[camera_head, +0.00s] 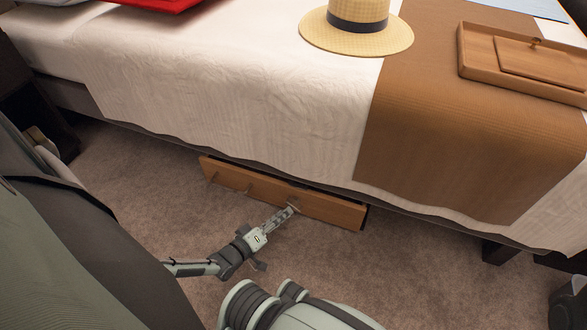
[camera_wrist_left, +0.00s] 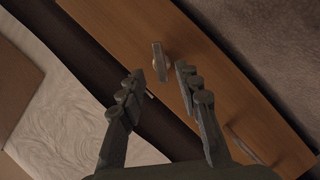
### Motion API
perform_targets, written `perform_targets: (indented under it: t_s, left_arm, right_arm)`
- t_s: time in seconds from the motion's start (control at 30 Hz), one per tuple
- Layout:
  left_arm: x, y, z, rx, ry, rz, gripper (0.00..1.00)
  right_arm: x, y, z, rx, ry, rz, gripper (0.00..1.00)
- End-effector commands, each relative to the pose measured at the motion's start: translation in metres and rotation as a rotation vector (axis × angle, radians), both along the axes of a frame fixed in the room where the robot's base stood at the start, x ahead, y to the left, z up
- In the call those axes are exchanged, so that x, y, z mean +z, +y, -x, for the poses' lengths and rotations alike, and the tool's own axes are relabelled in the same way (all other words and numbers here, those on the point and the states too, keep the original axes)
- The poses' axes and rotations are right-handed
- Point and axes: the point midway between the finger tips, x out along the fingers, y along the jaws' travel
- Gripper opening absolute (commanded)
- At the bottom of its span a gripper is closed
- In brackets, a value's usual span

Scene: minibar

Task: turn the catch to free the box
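A long brown wooden box (camera_head: 335,210) lies under the bed's edge, its front facing the room. A small grey catch (camera_wrist_left: 161,62) stands out from the wood in the left wrist view. My left gripper (camera_head: 292,206) reaches the box's front right of its middle in the head view and covers the catch there. In the left wrist view my left gripper (camera_wrist_left: 160,72) is open, its fingertips on either side of the catch, with gaps showing. I cannot tell how deep the fingers reach around it. My right gripper is out of view.
A bar handle (camera_wrist_left: 245,145) sits on the box front beside the fingers. The bed (camera_head: 220,90) overhangs the box. On it are a straw hat (camera_head: 357,27) and a wooden tray (camera_head: 480,60). Carpet (camera_head: 420,270) in front is mostly clear.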

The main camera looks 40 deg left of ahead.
Motion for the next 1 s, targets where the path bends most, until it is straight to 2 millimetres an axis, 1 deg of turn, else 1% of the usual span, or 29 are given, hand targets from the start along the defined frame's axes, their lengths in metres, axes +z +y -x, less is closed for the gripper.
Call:
perform_targets:
  t_s: [0.03, 0.1, 0.3, 0.43, 0.67, 0.93, 1.0]
  left_arm:
    - [-0.005, -0.001, -0.01, 0.001, -0.002, -0.001, 0.34]
    - [-0.007, -0.002, -0.021, 0.0, -0.001, -0.001, 0.34]
    - [-0.011, -0.004, -0.044, 0.0, 0.0, -0.002, 0.34]
    - [-0.012, -0.004, -0.049, -0.002, 0.002, -0.003, 0.34]
    - [-0.012, -0.004, -0.049, -0.002, 0.002, -0.003, 0.34]
    - [-0.011, -0.004, -0.049, -0.002, 0.002, -0.003, 0.0]
    - [-0.011, -0.004, -0.049, -0.002, 0.002, -0.003, 0.0]
  right_arm:
    - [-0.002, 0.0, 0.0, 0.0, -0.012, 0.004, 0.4]
    - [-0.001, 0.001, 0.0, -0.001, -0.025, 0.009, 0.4]
    - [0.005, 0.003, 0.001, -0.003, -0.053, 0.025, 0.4]
    - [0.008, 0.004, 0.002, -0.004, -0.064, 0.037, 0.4]
    - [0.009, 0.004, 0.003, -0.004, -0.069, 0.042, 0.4]
    - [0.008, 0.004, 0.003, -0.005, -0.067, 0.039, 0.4]
    - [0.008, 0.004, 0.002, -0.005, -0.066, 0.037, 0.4]
